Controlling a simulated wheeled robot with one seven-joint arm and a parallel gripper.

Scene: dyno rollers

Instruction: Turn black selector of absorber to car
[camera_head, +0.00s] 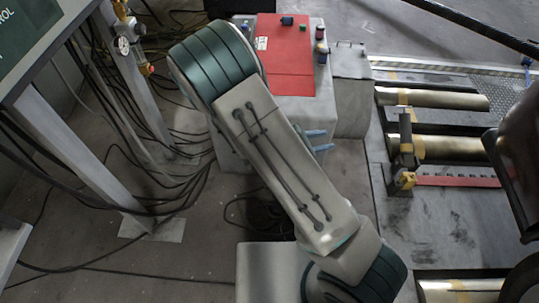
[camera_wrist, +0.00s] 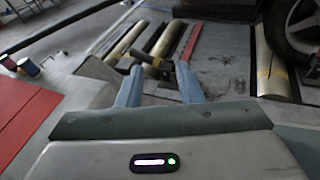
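The absorber appears to be the grey cabinet with a red top panel (camera_head: 285,65) at the upper middle of the head view. The red panel (camera_wrist: 18,115) also shows at the left of the wrist view. My gripper (camera_head: 328,140) is beside the cabinet's front right side, apart from the knobs. Its two blue-grey fingers (camera_wrist: 158,78) are spread and empty.
Brass-coloured rollers (camera_head: 435,148) and a yellow-black fixture (camera_head: 405,150) lie to the right. A car wheel (camera_wrist: 292,30) stands at the wrist view's upper right. Cables (camera_head: 165,185) and a post stand left. A grey box (camera_head: 350,90) adjoins the cabinet.

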